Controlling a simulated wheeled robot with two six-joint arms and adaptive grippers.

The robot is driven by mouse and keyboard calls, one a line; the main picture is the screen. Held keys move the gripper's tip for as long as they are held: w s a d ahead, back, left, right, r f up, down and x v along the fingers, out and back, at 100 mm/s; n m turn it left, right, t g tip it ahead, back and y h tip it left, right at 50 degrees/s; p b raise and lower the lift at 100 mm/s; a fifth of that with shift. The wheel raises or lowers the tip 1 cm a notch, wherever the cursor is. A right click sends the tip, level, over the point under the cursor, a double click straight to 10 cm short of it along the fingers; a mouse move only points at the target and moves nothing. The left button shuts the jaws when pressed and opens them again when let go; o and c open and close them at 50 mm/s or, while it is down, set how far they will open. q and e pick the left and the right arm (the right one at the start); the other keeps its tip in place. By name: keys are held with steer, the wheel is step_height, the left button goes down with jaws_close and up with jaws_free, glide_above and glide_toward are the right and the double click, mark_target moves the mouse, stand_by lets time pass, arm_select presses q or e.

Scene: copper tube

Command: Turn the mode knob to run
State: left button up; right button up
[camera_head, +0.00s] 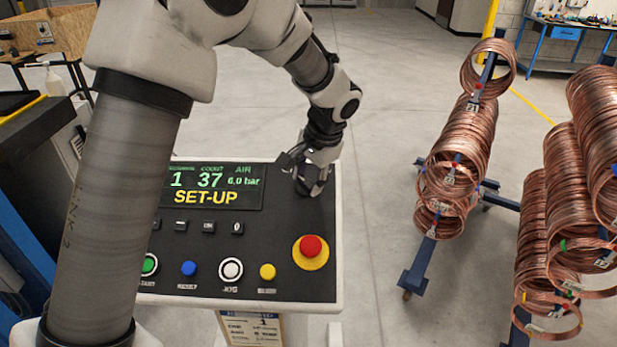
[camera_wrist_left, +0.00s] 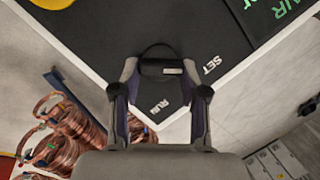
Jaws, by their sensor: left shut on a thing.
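The mode knob (camera_wrist_left: 158,68) is a black knob with a small white mark, at the far right corner of the control panel (camera_head: 270,225). In the left wrist view it sits between the two fingers, with the labels SET (camera_wrist_left: 212,65) and RUN (camera_wrist_left: 157,106) printed beside it. The white mark lies on the SET side of the knob. The panel display (camera_head: 212,187) reads SET-UP in yellow. My left gripper (camera_head: 311,188) is shut on the knob, pointing down at the panel; it also shows in the left wrist view (camera_wrist_left: 161,76). In the head view it mostly hides the knob. My right gripper is not seen.
A red emergency-stop button (camera_head: 311,246) on a yellow base stands near the gripper. Green, blue (camera_head: 188,268), white and yellow buttons line the front edge. Racks of copper coils (camera_head: 455,150) stand to the right, with open floor between them and the panel.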

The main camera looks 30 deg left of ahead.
arm_select(q)
steer(key=shift+s+f+m, duration=0.1)
steer(key=shift+m, duration=0.3)
steer(key=shift+d+m+y+p, duration=0.15)
steer(key=shift+m+y+p, duration=0.4)
steer(key=shift+m, duration=0.65)
steer(key=m, duration=0.2)
steer(key=m+t+y, duration=0.1)
steer(key=m, duration=0.1)
steer(key=shift+s+d+f+m, duration=0.1)
steer(key=shift+s+f+m, duration=0.05)
steer(key=shift+m, duration=0.15)
steer(key=m, duration=0.2)
steer(key=shift+s+m+t+b, duration=0.1)
steer(key=shift+m+t+b, duration=0.2)
steer(key=shift+b, duration=0.05)
steer(key=m+b, duration=0.1)
steer(key=m, duration=0.1)
steer(key=shift+d+f+m+t+y, duration=0.1)
steer(key=shift+m+t+y, duration=0.15)
steer(key=shift+m+t, duration=0.15)
steer(key=m+t+b, duration=0.1)
steer(key=m, duration=0.2)
steer(key=shift+s+m+b, duration=0.15)
steer(key=shift+m+b, duration=0.2)
steer(key=shift+m, duration=0.35)
steer(key=shift+m+t, duration=0.3)
steer(key=shift+t, duration=0.1)
steer(key=shift+r, duration=0.25)
